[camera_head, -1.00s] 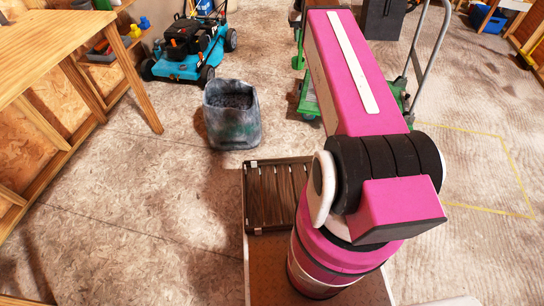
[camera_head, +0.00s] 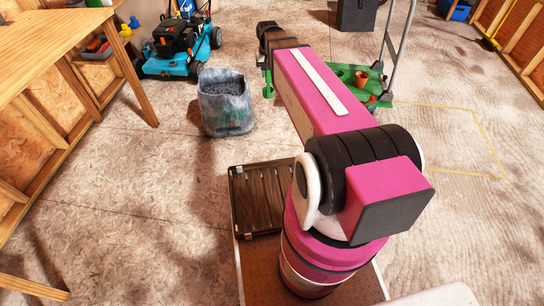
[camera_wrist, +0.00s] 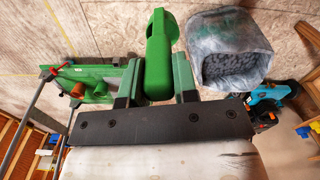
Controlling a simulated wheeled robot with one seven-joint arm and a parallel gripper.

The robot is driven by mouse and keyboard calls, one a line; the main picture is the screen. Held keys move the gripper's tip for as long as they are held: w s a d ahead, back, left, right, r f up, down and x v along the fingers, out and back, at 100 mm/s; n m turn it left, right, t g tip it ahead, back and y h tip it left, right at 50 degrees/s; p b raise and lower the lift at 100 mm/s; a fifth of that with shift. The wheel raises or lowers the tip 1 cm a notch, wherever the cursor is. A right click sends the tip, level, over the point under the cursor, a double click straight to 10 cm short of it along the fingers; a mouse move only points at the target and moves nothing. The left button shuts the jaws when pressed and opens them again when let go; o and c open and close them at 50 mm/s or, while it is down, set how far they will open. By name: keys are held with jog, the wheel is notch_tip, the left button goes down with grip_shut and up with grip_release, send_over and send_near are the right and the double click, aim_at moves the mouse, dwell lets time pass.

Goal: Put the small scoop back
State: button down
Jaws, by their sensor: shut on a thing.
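The small green scoop (camera_wrist: 158,55) shows in the wrist view, its rounded body pointing up in the picture. My gripper (camera_wrist: 157,80) is shut on it, with one green-padded finger on each side. The scoop's lower part is hidden between the fingers and behind the dark gripper body. In the head view my arm reaches away from me, and its dark end is near the top middle. A bit of green shows beside it there, but I cannot tell whether it is the scoop.
An open grey sack (camera_head: 226,100) of dark grains stands left of my arm; it also shows in the wrist view (camera_wrist: 228,45). A green cart (camera_head: 345,83) with a terracotta pot (camera_head: 361,78) stands right. A blue mower (camera_head: 178,50) and wooden bench (camera_head: 50,30) are left.

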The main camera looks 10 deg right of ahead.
jog(key=s+a+f+m, duration=0.1)
jog(key=s+a+f, duration=0.1)
jog(key=f, duration=1.1)
jog(key=s+a+f+m, duration=0.1)
jog(key=s+f, duration=0.1)
jog(key=f, duration=1.1)
jog(key=s+a+f, duration=0.1)
jog(key=a+f, duration=0.1)
jog(key=f, duration=1.1)
jog(key=w+d+f, duration=0.7)
jog(key=w+f, duration=0.1)
jog(key=f, duration=0.3)
jog(key=shift+w, duration=0.4)
jog(key=shift+f, duration=0.1)
jog(key=c, duration=0.9)
grip_release()
